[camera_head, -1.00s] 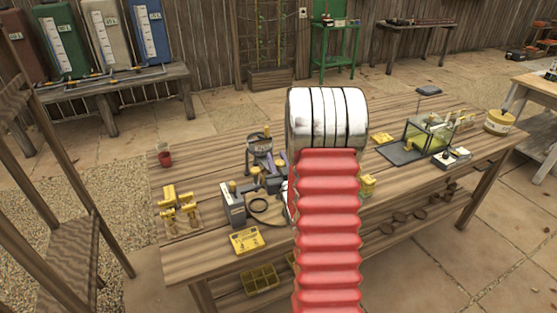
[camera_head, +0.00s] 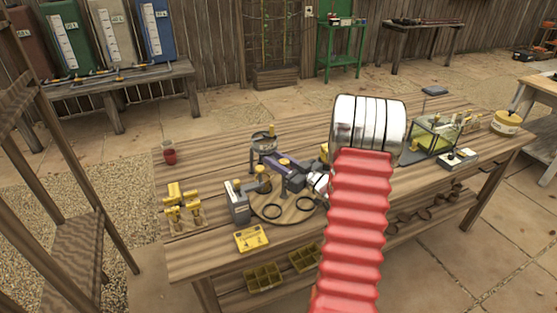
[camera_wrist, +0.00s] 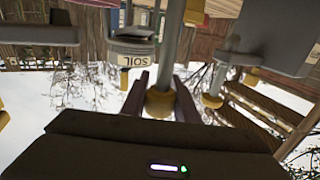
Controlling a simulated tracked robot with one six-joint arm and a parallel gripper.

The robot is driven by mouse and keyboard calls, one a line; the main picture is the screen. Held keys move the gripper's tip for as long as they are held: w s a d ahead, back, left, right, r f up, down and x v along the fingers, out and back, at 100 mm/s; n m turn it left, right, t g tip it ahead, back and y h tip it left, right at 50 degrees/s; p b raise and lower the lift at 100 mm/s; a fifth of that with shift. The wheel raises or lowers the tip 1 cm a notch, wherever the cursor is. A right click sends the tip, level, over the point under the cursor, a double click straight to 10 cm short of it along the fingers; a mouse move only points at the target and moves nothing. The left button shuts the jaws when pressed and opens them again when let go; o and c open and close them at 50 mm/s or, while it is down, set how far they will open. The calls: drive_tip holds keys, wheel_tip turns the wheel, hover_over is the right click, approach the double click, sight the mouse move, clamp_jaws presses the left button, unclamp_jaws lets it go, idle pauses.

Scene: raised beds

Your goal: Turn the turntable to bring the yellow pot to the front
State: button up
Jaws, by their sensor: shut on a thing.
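The turntable (camera_head: 287,211) is a round wooden disc on the bench, partly hidden by my arm. A grey box-shaped piece with a yellow knob (camera_head: 239,203) stands at its left. A grey lidded canister (camera_head: 263,141) stands at its back; in the wrist view it (camera_wrist: 135,50) carries a SOIL label. My gripper (camera_head: 266,168) is over the back left of the disc. In the wrist view its two dark fingers (camera_wrist: 162,95) are shut around a grey post with a yellow knob (camera_wrist: 160,104). A yellow thing (camera_head: 323,152) shows beside my silver arm joint; I cannot tell whether it is the yellow pot.
Two dark rings (camera_head: 271,212) lie at the disc's front. A yellow card (camera_head: 251,238) lies in front, and a yellow-topped stand (camera_head: 183,207) is at left. A red cup (camera_head: 170,156) stands behind it. A glass case (camera_head: 432,137) and a yellow tub (camera_head: 506,122) stand at right.

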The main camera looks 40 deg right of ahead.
drive_tip(key=shift+s+a+n+g+y, duration=0.25)
drive_tip(key=shift+n+g+y, duration=0.4)
drive_tip(key=shift+n+y, duration=0.65)
drive_tip(key=shift+a+n+g+y, duration=0.35)
drive_tip(key=shift+n+g+y, duration=0.4)
drive_tip(key=shift+y, duration=1)
drive_tip(key=shift+s+a+n+g+y, duration=0.15)
drive_tip(key=shift+a+n+g+y, duration=0.25)
drive_tip(key=shift+n+y, duration=0.95)
drive_tip(key=shift+y, duration=0.4)
drive_tip(key=o, duration=1.1)
drive_tip(key=shift+c, duration=0.2)
drive_tip(key=shift+s+g, duration=0.1)
drive_tip(key=shift+g, duration=0.2)
